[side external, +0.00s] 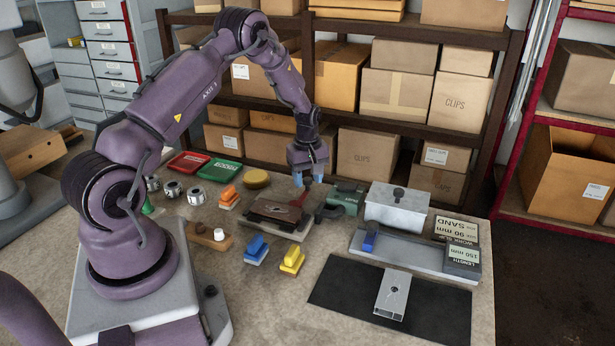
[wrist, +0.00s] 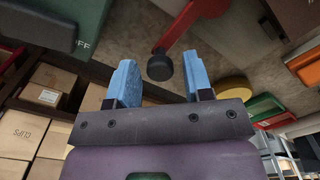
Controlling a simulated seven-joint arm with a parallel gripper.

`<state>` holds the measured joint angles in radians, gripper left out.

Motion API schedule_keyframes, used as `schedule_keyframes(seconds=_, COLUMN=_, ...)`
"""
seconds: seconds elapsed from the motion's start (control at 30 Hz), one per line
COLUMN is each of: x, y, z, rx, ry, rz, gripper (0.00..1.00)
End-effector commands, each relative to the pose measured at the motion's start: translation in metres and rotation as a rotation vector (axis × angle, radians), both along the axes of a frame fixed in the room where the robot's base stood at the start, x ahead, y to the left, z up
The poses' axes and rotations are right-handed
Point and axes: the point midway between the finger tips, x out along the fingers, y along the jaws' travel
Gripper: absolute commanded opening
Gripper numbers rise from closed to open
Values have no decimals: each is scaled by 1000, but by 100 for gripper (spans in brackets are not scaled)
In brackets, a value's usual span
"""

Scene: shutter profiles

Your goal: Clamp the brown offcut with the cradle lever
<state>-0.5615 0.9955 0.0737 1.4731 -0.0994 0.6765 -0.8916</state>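The brown offcut (side external: 270,211) lies flat in the low grey cradle (side external: 285,233), left of centre on the bench in the side view. The red cradle lever (side external: 299,200) is at the cradle's back right; in the wrist view the red lever (wrist: 188,28) ends in a black knob (wrist: 160,66). My gripper (side external: 307,184) is above the lever end, pointing down. In the wrist view its blue fingers (wrist: 158,78) are apart, with the knob showing between and beyond them. I cannot tell whether they touch it. The lever's contact with the offcut is hidden.
A green machine (side external: 347,194) stands close right of my gripper. A grey metal block (side external: 397,208) and a long tray (side external: 415,256) are further right. Coloured brushes (side external: 256,249) lie in front. A dark mat (side external: 440,308) holds an aluminium profile (side external: 393,294).

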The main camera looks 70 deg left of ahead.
Motion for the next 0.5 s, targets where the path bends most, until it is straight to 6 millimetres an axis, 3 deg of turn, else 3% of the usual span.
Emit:
schedule_keyframes(seconds=0.03, x=0, y=0, z=0, rx=0, ry=0, rz=0, gripper=34)
schedule_keyframes(seconds=0.2, x=0, y=0, z=0, rx=0, ry=0, rz=0, gripper=0)
schedule_keyframes(seconds=0.5, x=-1, y=2, z=1, rx=1, ry=1, rz=23, gripper=0)
